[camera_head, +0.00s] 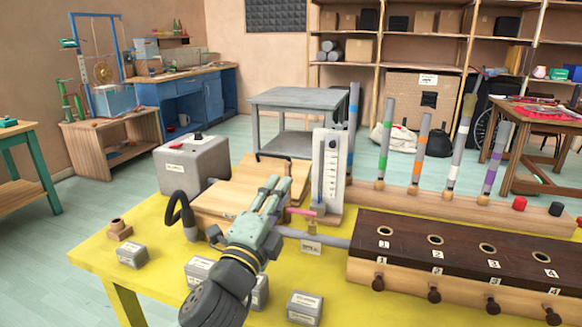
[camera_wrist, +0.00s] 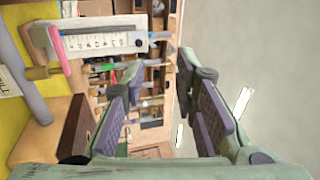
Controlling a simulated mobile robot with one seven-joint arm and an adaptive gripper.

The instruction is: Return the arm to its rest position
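My arm reaches up over the yellow table (camera_head: 88,254) from its front edge. My gripper (camera_head: 275,185) is in front of the wooden bellows-like box (camera_head: 226,203); in the wrist view its two fingers stand apart with nothing between them (camera_wrist: 160,68). The gripper is open and empty and appears raised above the table. In the wrist view, the white gauge panel (camera_wrist: 108,41) lies to the upper left of the fingers, clear of them. No rest mark for the arm shows in either view.
A dark-topped wooden box with numbered holes (camera_head: 462,250) fills the table's right side. Upright coloured tubes stand behind it. A grey box (camera_head: 192,165) is at the back left. Small grey blocks (camera_head: 305,307) lie at the front. A grey pipe (camera_head: 318,238) runs close beside my gripper.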

